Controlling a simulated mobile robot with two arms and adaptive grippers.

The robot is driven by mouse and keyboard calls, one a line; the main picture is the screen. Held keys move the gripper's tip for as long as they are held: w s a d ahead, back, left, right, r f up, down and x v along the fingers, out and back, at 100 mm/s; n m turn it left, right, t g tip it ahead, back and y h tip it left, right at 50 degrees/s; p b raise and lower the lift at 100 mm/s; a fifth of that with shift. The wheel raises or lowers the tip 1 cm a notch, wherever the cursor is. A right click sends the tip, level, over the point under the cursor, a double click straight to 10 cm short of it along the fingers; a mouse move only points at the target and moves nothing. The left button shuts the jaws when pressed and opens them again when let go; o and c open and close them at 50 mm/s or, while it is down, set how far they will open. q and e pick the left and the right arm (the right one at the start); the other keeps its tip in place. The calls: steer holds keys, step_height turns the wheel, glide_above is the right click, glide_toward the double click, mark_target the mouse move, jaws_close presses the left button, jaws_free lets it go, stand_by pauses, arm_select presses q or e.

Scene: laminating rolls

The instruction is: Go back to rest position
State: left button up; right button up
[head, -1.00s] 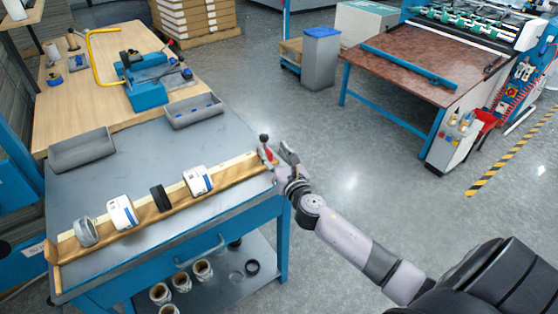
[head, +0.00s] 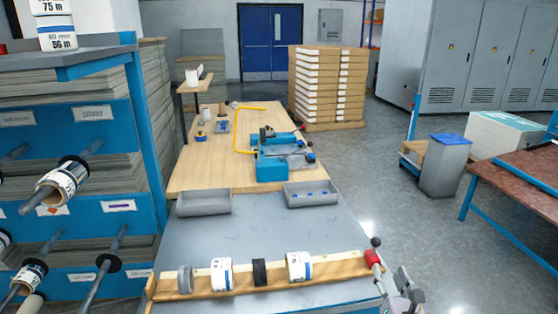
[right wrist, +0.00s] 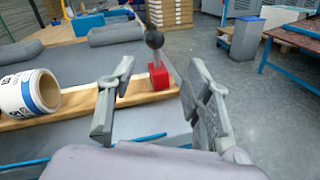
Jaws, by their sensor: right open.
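My right gripper (head: 403,288) is at the bottom edge of the head view, just right of the red clamp (head: 373,259) on the end of the wooden rack (head: 330,272). In the right wrist view my right gripper (right wrist: 162,95) has its fingers spread, with nothing held between them. The red clamp (right wrist: 159,76) with its black ball knob (right wrist: 155,40) shows beyond the gap. Contact with the clamp cannot be told. My left gripper is out of view.
The rack holds several rolls, including a white one (head: 299,265) and a black one (head: 259,272). Two grey trays (head: 203,203) (head: 311,194) lie behind it. A shelf unit (head: 95,115) stands left. Open floor (head: 400,215) lies to the right.

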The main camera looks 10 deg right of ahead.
steer(key=s+a+f+m+g+h, duration=0.15)
steer(key=s+f+m+g, duration=0.25)
steer(key=s+m, duration=0.4)
steer(key=s+a+f+m+g, duration=0.25)
steer(key=s+f+m, duration=0.3)
steer(key=m, duration=0.45)
steer(key=s+a+f+m+g+y, duration=0.1)
steer(key=s+a+m+g+y, duration=0.3)
steer(key=s, duration=0.5)
steer(key=s+a+f+m+g+y, duration=0.1)
steer(key=s+a+m+g, duration=0.3)
steer(key=s+a+m, duration=0.3)
step_height(320, 180, down, 25)
steer(key=s+d+n, duration=0.1)
steer(key=s, duration=0.1)
steer(key=s+d+f+g, duration=0.2)
steer(key=s+d+f, duration=0.1)
steer(key=s+f, duration=1.4)
steer(key=shift+d+f, duration=0.15)
steer(key=shift+f, duration=0.1)
